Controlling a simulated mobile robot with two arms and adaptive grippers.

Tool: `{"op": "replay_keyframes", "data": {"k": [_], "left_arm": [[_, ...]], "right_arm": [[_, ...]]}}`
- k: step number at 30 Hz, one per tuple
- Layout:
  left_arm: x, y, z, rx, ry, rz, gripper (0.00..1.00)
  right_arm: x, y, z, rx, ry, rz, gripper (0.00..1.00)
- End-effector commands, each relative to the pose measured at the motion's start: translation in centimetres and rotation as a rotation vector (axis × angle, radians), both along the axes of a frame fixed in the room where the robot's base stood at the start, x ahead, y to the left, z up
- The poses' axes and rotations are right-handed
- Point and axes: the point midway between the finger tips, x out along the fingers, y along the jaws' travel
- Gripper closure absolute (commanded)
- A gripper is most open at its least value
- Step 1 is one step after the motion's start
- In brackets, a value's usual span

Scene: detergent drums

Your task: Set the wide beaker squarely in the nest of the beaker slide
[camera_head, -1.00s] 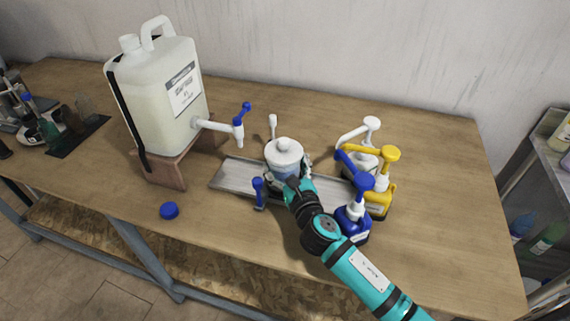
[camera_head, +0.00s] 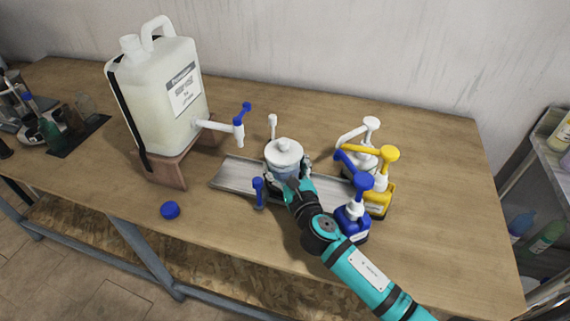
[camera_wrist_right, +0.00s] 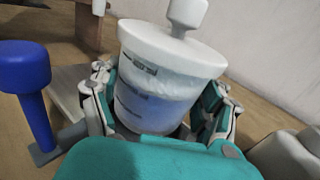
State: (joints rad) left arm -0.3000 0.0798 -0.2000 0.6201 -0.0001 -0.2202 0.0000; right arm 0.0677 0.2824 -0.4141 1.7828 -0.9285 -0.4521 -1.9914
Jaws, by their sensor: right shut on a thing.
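The wide beaker (camera_head: 284,173) is a clear vessel with graduation marks and a white lid, and it holds pale bluish contents. It is over the middle of the grey beaker slide (camera_head: 233,175). My right gripper (camera_head: 288,182) is shut around its sides from the front. In the right wrist view the beaker (camera_wrist_right: 148,103) looks tilted between the fingers of the gripper (camera_wrist_right: 158,120). Its base and the nest are hidden by the gripper, so I cannot tell if it is seated. My left gripper is not in view.
A blue-topped post (camera_head: 258,190) and a white-topped post (camera_head: 273,124) flank the slide. Blue (camera_head: 352,215), yellow (camera_head: 380,195) and white (camera_head: 362,155) pump bottles crowd its right. A large drum (camera_head: 160,90) with a tap stands left.

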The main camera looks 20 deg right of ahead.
Motion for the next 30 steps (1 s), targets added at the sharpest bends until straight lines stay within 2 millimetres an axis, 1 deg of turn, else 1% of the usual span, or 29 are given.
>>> {"op": "replay_keyframes", "data": {"k": [6,21,30], "left_arm": [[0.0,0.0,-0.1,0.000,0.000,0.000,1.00],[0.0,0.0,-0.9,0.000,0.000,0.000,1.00],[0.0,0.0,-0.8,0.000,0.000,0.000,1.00]], "right_arm": [[0.0,0.0,0.0,0.000,-0.002,0.000,0.79],[0.0,0.0,-1.1,0.000,-0.002,0.000,0.79],[0.0,0.0,-1.1,0.000,-0.002,0.000,0.79]]}}
